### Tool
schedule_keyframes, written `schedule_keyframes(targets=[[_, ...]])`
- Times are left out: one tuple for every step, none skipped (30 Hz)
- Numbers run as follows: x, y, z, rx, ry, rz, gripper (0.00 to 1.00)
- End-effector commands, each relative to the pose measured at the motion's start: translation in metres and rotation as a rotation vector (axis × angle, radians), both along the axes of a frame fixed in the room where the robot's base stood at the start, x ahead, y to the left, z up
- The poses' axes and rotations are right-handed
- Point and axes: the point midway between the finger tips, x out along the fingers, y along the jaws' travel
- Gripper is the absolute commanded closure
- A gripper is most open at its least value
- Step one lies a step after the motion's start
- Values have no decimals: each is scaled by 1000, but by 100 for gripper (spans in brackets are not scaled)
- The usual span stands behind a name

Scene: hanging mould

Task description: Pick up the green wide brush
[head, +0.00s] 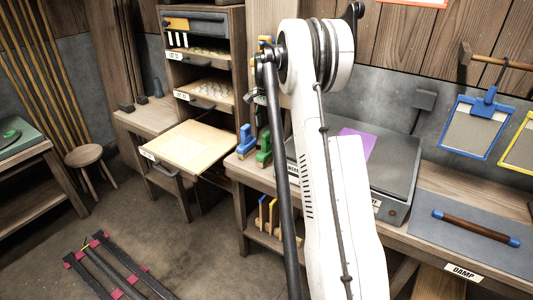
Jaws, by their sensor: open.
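A green tool (264,147), which looks like the green wide brush, stands on the wooden bench just left of my white arm. A similar blue tool (246,140) stands close to its left. The green tool's bristles cannot be made out at this size. My arm rises through the middle of the head view and hides part of the bench behind it. My gripper cannot be made out; it is not seen at the green tool.
A pulled-out board (190,146) juts from the shelf unit left of the tools. A grey box-like station (390,185) with a purple sheet (356,146) stands right of my arm. Blue-framed mould (476,127) hangs on the wall. A stool (86,158) and dark bars (112,268) occupy the floor.

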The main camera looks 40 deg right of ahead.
Motion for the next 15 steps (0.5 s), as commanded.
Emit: schedule_keyframes(targets=[[0,0,-9,0,0,0,57],[0,0,-14,0,0,0,57],[0,0,-19,0,0,0,57],[0,0,-22,0,0,0,57],[0,0,-25,0,0,1,57],[0,0,-28,0,0,1,57],[0,0,-30,0,0,1,57],[0,0,-32,0,0,1,57],[0,0,-33,0,0,1,57],[0,0,-34,0,0,1,57],[0,0,-35,0,0,1,57],[0,0,-37,0,0,1,57],[0,0,-38,0,0,1,57],[0,0,-41,0,0,1,57],[0,0,-45,0,0,1,57]])
